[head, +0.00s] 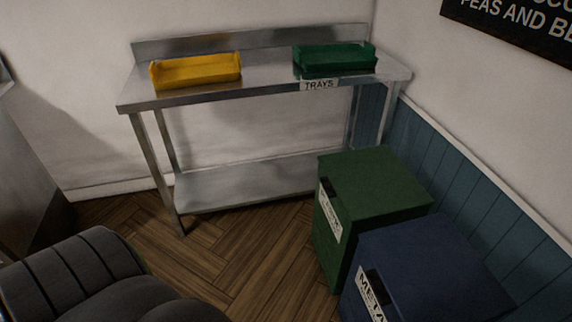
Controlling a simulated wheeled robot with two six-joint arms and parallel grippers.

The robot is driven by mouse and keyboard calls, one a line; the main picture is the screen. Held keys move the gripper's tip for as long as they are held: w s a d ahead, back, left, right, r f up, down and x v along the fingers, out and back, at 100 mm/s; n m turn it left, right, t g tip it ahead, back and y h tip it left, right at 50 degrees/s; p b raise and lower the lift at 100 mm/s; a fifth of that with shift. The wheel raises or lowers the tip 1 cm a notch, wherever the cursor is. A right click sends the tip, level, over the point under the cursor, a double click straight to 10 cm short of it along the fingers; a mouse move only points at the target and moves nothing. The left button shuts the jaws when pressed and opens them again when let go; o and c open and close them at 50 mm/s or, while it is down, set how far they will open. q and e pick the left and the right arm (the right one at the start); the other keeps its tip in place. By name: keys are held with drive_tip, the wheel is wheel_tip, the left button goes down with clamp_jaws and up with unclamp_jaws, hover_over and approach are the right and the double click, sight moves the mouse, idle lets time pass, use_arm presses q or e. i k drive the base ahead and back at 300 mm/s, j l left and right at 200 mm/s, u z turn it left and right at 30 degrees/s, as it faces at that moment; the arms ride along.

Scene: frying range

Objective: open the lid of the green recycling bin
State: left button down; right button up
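The green recycling bin (327,238) stands on the wood floor at the right, against the blue panelled wall. Its flat green lid (378,181) lies down on the box, and a small dark piece shows at the lid's left edge. A white label with lettering too blurred to read is on its left-facing side. Neither of my grippers is in the head view.
A blue bin (430,262) marked METAL stands close in front of the green one. A steel table (268,77) at the back holds a yellow tray (197,72) and green trays (333,60). Dark rounded shapes (90,285) fill the lower left. Open floor (240,250) lies between.

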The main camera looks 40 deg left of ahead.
sight(369, 184)
drive_tip(key=i+j+u, duration=0.15)
drive_tip(key=u, duration=0.25)
drive_tip(key=i+j+u, duration=0.2)
drive_tip(key=u, duration=0.15)
drive_tip(key=j+z, duration=0.15)
drive_tip(key=z, duration=0.25)
drive_tip(key=i+j+z, duration=0.1)
drive_tip(key=j+z, duration=0.15)
drive_tip(key=z, duration=0.15)
drive_tip(key=j+z, duration=0.15)
drive_tip(key=z, duration=0.25)
